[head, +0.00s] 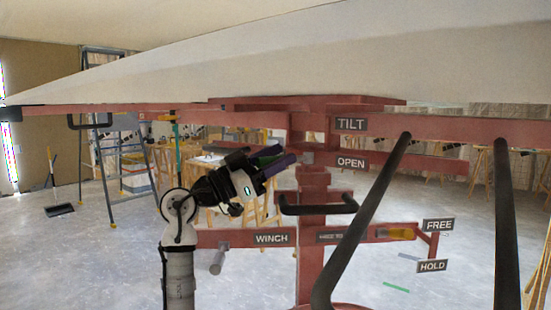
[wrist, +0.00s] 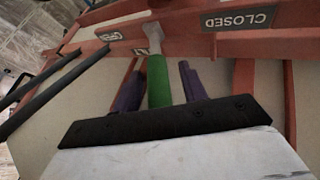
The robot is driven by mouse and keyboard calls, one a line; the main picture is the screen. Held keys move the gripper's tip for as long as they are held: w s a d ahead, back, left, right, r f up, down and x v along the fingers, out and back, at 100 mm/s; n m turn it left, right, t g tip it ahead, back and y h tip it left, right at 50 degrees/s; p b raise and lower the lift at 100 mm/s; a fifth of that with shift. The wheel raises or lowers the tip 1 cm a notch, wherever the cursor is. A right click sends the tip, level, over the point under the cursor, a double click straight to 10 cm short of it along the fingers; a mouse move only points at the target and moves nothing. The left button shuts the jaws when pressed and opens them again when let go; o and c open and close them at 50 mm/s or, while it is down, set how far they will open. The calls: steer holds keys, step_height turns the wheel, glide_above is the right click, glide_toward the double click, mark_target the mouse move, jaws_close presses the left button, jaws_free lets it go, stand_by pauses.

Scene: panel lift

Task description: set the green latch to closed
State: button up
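The green latch (wrist: 158,82) has a green grip and a grey metal end at a red beam. In the wrist view it lies between the two purple fingers of my gripper (wrist: 161,85), with a narrow gap showing on each side, so my gripper looks open around it. The CLOSED plate (wrist: 240,18) is to the right of the latch; a smaller, unreadable plate (wrist: 108,36) is to its left. In the head view my gripper (head: 275,160) reaches right to the red frame beside the OPEN plate (head: 351,163), and a little green (head: 267,152) shows between the fingers.
A large pale panel (head: 330,60) hangs overhead. Dark bars (head: 365,215) cross in front at the right. The red frame carries a black handle (head: 318,205), a WINCH plate (head: 271,238) and a yellow grip (head: 396,234). A ladder (head: 120,160) stands behind at left.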

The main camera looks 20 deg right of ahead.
steer(key=shift+a, duration=0.1)
steer(key=b+v, duration=0.3)
steer(key=v, duration=1)
steer(key=shift+a, duration=0.35)
steer(key=shift+f, duration=0.1)
